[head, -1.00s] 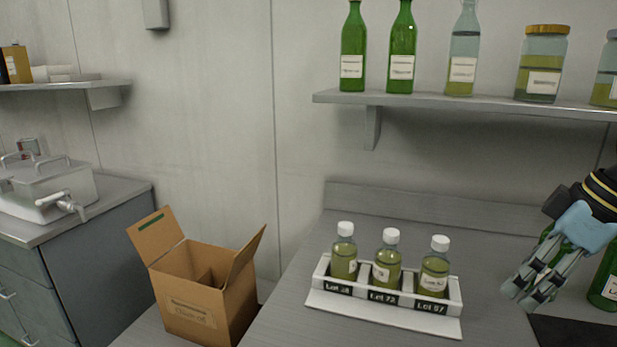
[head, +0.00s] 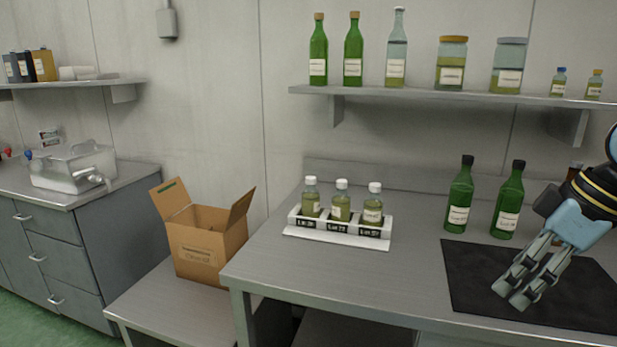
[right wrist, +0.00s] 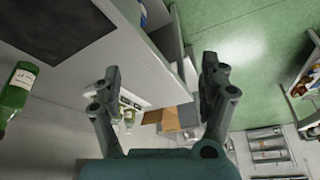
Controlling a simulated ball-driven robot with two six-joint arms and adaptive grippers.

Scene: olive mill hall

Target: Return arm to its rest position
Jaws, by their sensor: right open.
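My right gripper (head: 511,294) is open and empty, in front of the black mat (head: 462,262) at the right of the head view. Its two spread fingers also show in the right wrist view (right wrist: 160,80), with nothing between them. My left gripper is in neither view. The white rack (head: 340,238) holds three capped bottles of yellow-green liquid upright in a row on the grey bench, well to the left of my right gripper.
Two dark green bottles (head: 459,200) (head: 509,205) stand behind the mat, close to my right arm. A wall shelf (head: 420,97) carries bottles and jars. An open cardboard box (head: 205,245) stands on a lower surface at left. The bench between rack and mat is clear.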

